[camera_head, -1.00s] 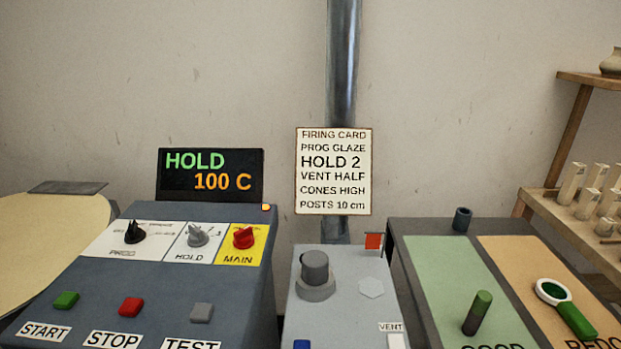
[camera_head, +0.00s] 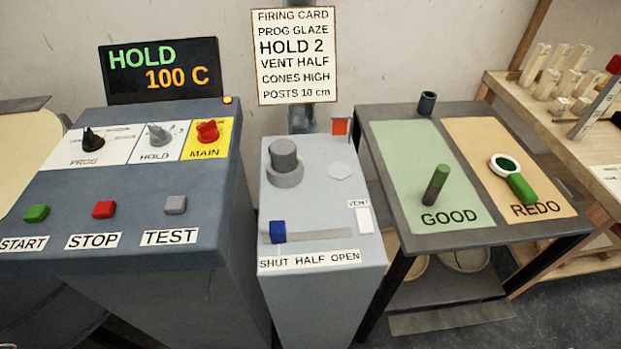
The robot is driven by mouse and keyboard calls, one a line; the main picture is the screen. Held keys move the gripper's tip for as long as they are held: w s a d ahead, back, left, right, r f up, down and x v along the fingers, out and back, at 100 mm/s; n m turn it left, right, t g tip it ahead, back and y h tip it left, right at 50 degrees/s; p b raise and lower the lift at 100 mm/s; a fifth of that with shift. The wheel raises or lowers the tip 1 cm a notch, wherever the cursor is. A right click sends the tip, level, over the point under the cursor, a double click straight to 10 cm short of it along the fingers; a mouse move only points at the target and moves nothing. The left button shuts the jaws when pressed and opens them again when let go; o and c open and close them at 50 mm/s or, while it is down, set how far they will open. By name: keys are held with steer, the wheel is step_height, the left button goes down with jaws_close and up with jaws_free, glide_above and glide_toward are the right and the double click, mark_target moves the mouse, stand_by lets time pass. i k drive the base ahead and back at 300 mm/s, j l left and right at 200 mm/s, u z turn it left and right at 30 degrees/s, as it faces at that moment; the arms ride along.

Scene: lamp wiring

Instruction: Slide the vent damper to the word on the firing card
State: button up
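The firing card (camera_head: 296,57) hangs above the grey vent box in the head view and reads PROG GLAZE, HOLD 2, VENT HALF, CONES HIGH, POSTS 10 cm. The vent damper is a blue slider knob (camera_head: 278,231) at the left end of a horizontal slot (camera_head: 325,235) on the box top. Below it, a label (camera_head: 309,260) reads SHUT HALF OPEN from left to right. The knob stands at the SHUT end. My gripper is not in view.
A control console (camera_head: 130,210) with knobs and buttons stands at left; its display reads HOLD 100 C. A grey peg (camera_head: 284,161) stands behind the slot. At right is a table (camera_head: 425,240) with GOOD and REDO mats.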

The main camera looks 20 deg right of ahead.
mark_target(277, 231)
steer(key=k+l+u, duration=0.1)
steer(key=l+u, duration=0.15)
steer(key=k+l+u, duration=0.25)
steer(key=l, duration=0.15)
steer(key=k+l+u, duration=0.1)
steer(key=l+u, duration=0.15)
steer(key=l, duration=0.1)
